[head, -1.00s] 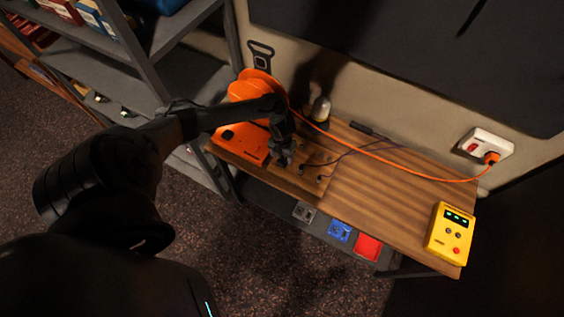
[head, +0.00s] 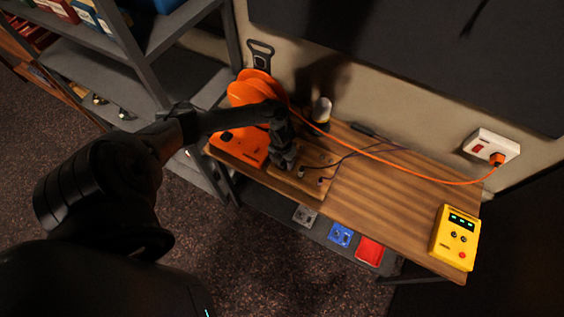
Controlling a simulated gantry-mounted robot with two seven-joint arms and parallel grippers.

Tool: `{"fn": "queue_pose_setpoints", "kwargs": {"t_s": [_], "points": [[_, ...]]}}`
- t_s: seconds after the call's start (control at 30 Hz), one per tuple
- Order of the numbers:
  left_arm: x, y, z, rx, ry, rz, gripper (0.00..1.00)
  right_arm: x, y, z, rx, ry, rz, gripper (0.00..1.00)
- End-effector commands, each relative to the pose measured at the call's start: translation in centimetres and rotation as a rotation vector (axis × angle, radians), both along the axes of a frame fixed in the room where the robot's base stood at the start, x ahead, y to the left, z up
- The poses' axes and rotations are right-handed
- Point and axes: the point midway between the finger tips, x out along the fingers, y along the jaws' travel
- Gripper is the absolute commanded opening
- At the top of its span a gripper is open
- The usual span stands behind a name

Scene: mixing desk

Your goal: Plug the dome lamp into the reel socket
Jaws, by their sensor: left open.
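The orange cable reel (head: 254,92) stands at the left end of the wooden desk, with a flat orange socket base (head: 238,148) in front of it. A small pale-topped lamp (head: 322,111), which looks like the dome lamp, stands right of the reel near the wall. My left gripper (head: 283,163) points down, open, over a small wooden board (head: 312,184) just right of the orange base. The arm and gripper hide part of the reel and board. I cannot tell whether a plug lies between the fingers. My right gripper is not in view.
An orange cable (head: 400,169) runs from the reel to a white wall socket (head: 491,147). Thin dark leads run from the board towards a dark stick-like object (head: 362,130). A yellow meter box (head: 455,236) stands at the right end. The middle right of the desk is clear.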

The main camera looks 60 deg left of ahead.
Motion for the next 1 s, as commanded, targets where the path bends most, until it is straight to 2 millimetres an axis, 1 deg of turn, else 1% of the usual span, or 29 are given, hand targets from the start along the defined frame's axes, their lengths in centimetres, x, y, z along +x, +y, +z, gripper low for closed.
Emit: {"fn": "queue_pose_setpoints", "kwargs": {"t_s": [0.73,0.77,1.0], "points": [[0.0,0.01,0.0,0.0,0.0,0.001,0.68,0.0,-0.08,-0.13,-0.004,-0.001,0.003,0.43],[0.0,0.01,0.0,0.0,0.0,0.001,0.65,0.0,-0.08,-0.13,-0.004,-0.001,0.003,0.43],[0.02,0.01,0.0,0.0,0.0,0.001,0.28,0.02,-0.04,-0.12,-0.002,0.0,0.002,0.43]]}}
